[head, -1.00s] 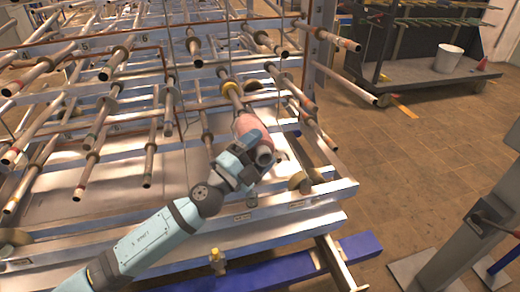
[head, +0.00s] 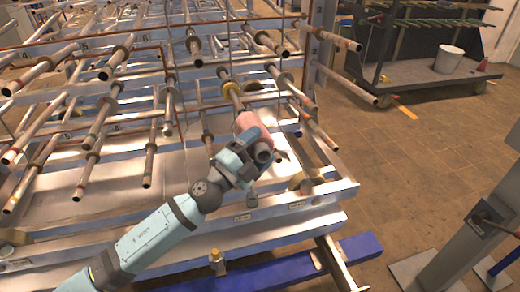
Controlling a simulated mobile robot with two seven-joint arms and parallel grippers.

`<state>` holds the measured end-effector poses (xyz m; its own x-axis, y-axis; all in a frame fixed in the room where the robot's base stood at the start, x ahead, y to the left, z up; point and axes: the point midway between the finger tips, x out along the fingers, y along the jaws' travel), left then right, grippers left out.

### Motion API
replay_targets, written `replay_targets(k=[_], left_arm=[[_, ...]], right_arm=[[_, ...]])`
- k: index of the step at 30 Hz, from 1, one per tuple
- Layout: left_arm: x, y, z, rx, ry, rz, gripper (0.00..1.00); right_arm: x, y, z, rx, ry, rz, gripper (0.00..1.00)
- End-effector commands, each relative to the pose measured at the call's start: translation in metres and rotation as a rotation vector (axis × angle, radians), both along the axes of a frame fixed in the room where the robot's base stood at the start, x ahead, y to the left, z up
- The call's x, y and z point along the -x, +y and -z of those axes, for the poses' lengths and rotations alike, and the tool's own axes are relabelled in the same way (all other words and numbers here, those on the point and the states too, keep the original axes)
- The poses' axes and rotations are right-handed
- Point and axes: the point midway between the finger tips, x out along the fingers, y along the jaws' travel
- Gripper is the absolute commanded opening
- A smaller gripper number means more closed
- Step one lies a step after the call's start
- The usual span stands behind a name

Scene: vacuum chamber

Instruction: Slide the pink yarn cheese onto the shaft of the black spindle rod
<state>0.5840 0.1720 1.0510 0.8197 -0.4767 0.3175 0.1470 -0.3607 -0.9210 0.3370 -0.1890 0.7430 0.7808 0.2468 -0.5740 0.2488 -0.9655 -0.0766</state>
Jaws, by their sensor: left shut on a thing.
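The pink yarn cheese (head: 257,123) is a short pink cylinder with a hollow tube end facing me, right of the middle of the rack. My left gripper (head: 247,144) is shut on it from the near left side and hides part of it. A spindle rod (head: 233,94) with a yellow collar slants down toward the cheese from behind and lines up roughly with it. Their ends meet in the view, and I cannot tell whether the rod's tip is inside the cheese. My right gripper is not in view.
Several other rods jut from the metal rack (head: 180,185) close to my arm on the left and right. A grey post (head: 455,225) stands at the right. A cart with a white bucket (head: 448,58) is at the back right. Brown floor between is clear.

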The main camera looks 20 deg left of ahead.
Motion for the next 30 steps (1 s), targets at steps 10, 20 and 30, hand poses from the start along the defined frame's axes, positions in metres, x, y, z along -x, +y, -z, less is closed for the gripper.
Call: replay_targets(k=[10, 20, 30], left_arm=[[-0.012, 0.009, 0.001, 0.000, -0.002, -0.002, 0.31], [-0.023, 0.016, 0.002, 0.000, -0.002, -0.001, 0.31], [-0.032, 0.022, 0.003, 0.000, -0.001, -0.001, 0.31]], right_arm=[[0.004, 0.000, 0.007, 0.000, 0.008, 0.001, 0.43], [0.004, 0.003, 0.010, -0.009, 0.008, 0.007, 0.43], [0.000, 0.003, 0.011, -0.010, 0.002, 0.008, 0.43]])
